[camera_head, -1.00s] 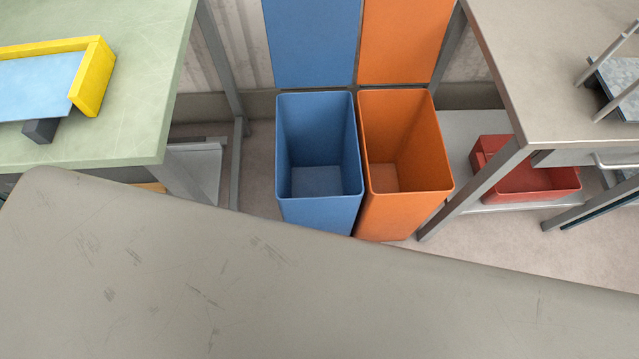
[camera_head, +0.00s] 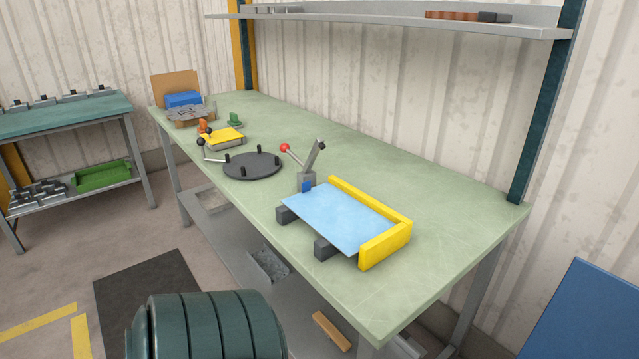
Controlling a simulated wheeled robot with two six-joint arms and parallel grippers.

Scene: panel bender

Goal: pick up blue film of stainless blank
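The stainless blank with its light blue film (camera_head: 338,216) lies flat on the green-topped workbench (camera_head: 440,238). It rests on dark grey blocks (camera_head: 326,248) and sits against a yellow L-shaped stop (camera_head: 385,241) along its back and right edges. A clamp with a red-knobbed lever (camera_head: 300,165) stands at its left back corner. The film looks flat, and I cannot make out a lifted edge. Neither of my grippers shows in this view.
A black round plate with pegs (camera_head: 252,166) and a yellow-topped block (camera_head: 222,139) stand farther left on the bench. A shelf (camera_head: 400,20) hangs above. A dark green ribbed object (camera_head: 208,325) is at the bottom. The bench's right end is clear.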

